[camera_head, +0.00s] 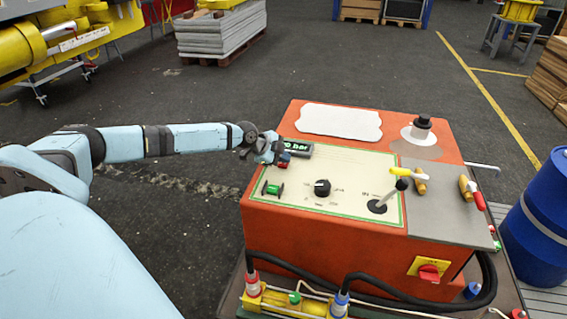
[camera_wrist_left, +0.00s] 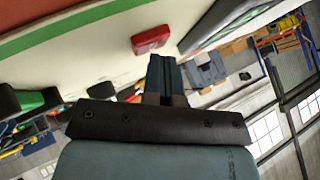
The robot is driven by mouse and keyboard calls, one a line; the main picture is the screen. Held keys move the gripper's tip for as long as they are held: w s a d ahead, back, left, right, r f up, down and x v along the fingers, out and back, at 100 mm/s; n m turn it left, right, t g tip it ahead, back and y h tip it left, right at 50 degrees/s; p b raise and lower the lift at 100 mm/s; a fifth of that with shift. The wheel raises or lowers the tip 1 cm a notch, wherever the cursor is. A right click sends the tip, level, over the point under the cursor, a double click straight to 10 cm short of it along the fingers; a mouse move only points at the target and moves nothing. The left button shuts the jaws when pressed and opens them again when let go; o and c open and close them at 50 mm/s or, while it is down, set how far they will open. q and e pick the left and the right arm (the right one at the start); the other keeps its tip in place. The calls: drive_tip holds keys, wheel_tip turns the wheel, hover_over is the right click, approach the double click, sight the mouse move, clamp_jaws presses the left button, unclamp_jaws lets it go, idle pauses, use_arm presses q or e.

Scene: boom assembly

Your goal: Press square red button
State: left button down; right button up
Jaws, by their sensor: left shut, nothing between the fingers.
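The square red button (camera_wrist_left: 151,40) sits on the cream panel face in the left wrist view. In the head view only a small red spot of it (camera_head: 284,157) shows by my fingertips. My left gripper (camera_head: 277,152) is shut and empty over the upper left part of the panel (camera_head: 335,170). In the left wrist view its closed fingers (camera_wrist_left: 164,62) end close to the button, just to its lower right; I cannot tell whether they touch it. My right gripper is not in view.
A digital display (camera_head: 298,149) adjoins my fingers. A green button (camera_head: 273,189), a black knob (camera_head: 322,187) and a lever (camera_head: 389,195) stand on the orange console (camera_head: 330,230). A blue barrel (camera_head: 540,220) stands at right. Cables run along the front.

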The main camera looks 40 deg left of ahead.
sight(283, 164)
use_arm(q)
drive_tip(key=shift+r, duration=0.1)
drive_tip(key=shift+r+p, duration=0.45)
drive_tip(key=shift+r, duration=0.35)
drive_tip(key=shift+r+p, duration=1.8)
drive_tip(key=shift+r, duration=0.75)
